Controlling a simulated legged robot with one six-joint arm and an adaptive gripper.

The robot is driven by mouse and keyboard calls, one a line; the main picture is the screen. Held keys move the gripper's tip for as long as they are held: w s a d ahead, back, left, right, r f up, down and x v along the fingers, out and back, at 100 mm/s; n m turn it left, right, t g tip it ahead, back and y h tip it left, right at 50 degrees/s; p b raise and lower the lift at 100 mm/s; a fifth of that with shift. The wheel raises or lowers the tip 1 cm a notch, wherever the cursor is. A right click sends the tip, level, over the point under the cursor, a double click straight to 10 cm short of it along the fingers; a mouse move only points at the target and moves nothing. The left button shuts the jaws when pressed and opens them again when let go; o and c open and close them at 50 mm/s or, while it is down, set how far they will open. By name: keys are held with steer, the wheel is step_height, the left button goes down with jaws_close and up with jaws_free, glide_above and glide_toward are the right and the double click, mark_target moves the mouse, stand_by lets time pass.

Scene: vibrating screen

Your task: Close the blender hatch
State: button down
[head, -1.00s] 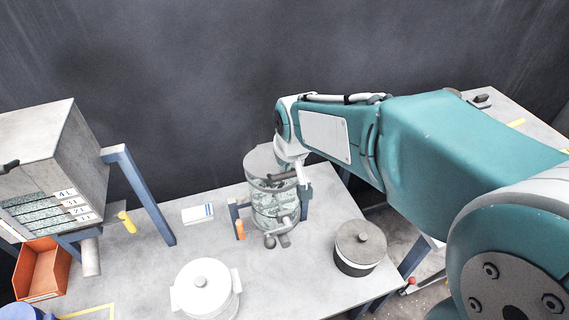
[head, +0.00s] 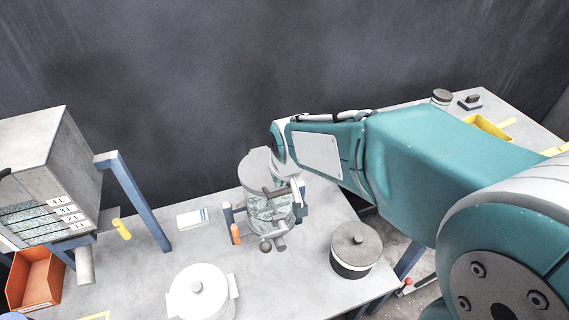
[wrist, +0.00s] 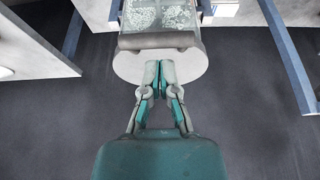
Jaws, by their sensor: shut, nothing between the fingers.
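The blender (head: 268,215) is a clear drum with pale grains inside, standing in a blue frame on the bench. A grey round plate (head: 254,168) tops it in the head view, with a dark bar (head: 275,190) near its front. In the wrist view I see the clear grain-filled part (wrist: 158,14), the dark bar (wrist: 158,41) across it and the pale round plate (wrist: 190,68). I cannot tell whether the hatch is open or shut. My gripper (wrist: 159,65) is shut and empty, its tips over the plate just short of the bar; contact is unclear.
A dark-lidded pot (head: 356,250) stands right of the blender, and a white pot (head: 202,294) in front. A grey dispenser (head: 45,185) with an orange bin (head: 36,280) stands far left. A second table (head: 480,118) is at right.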

steer(key=shift+w+r, duration=0.15)
steer(key=shift+r, duration=0.45)
steer(key=shift+w+r, duration=0.15)
steer(key=shift+r, duration=0.4)
steer(key=s+f+v, duration=0.1)
steer(key=s+v, duration=0.1)
steer(key=v, duration=0.8)
steer(key=s+d+f+m+t+h, duration=0.1)
steer(key=s+d+f+m, duration=0.1)
steer(key=s+d, duration=0.9)
steer(key=shift+s+m, duration=0.6)
steer(key=shift+s, duration=0.45)
